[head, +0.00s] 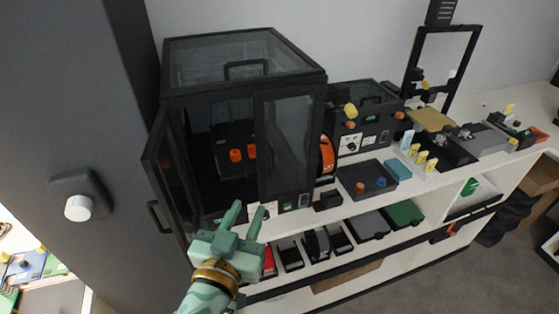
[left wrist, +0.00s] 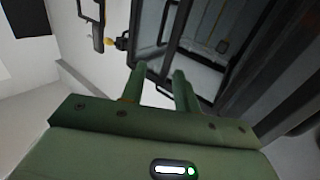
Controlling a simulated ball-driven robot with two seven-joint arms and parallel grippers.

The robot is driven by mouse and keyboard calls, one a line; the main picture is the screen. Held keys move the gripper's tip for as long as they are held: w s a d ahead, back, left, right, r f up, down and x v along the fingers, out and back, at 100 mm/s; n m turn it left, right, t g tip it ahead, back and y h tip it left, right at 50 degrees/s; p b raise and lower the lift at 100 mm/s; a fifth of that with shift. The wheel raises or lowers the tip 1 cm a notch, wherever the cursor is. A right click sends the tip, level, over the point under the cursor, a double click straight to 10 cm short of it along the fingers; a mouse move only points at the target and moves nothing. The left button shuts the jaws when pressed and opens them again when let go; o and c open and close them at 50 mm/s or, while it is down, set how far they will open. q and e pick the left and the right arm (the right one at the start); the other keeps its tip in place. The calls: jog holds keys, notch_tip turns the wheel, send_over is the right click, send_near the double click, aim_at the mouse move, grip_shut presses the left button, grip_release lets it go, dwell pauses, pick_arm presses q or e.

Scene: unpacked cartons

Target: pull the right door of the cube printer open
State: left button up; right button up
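The cube printer (head: 243,78) is a black-framed box with clear panels on the white bench. Its left door (head: 170,170) stands swung out to the left, with a black handle (head: 157,217). Its right door (head: 288,145) looks closed across the right half of the front. I cannot make out the right door's handle. My left gripper (head: 249,208) is in front of the door's lower left edge, fingers apart. In the left wrist view its fingers (left wrist: 159,88) are apart with nothing clearly between them, and the dark printer frame lies beyond. My right gripper is not in view.
A smaller black machine (head: 362,115) and a dark tray (head: 367,180) stand right of the printer. The shelf below holds a red item (head: 268,262), black holders and a green box (head: 403,213). A dark grey wall panel (head: 75,120) rises at the left.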

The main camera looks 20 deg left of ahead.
aim_at(272, 158)
pick_arm(q)
jog(key=w+p, duration=0.2)
jog(key=w, duration=1.3)
jog(key=shift+w, duration=0.4)
grip_shut()
